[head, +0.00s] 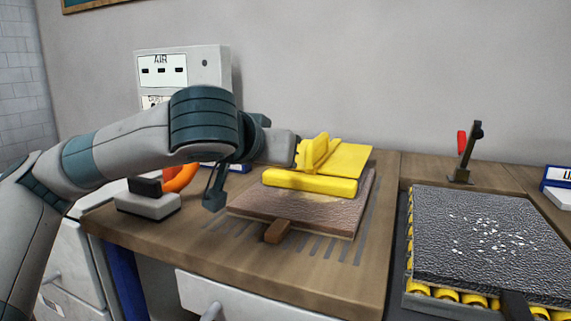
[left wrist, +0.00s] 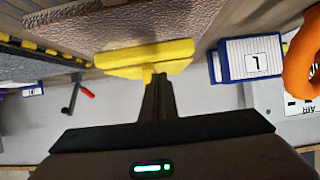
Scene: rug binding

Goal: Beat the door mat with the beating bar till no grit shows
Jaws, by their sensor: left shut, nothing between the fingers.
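A dark grey ribbed mat (head: 450,262) with white grit scattered over its middle lies on a roller frame at the right. A yellow tool (head: 345,160), with a flat plate, an upright grip and a front bar, rests over a brown mat-like board (head: 250,205) on the bench. I cannot tell for sure that this is the beating bar. My left gripper (left wrist: 156,88) is shut and empty. In the left wrist view its tips point at the yellow tool (left wrist: 125,57); I cannot tell whether they touch. My right gripper is out of view.
The roller frame (head: 411,301) has yellow rollers and stands right of the wooden bench. A red-handled lever (head: 462,145) stands behind it. An orange ring (head: 182,178), a grey block (head: 148,203) and a blue-white box (left wrist: 252,60) sit at the bench's left. The bench front is clear.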

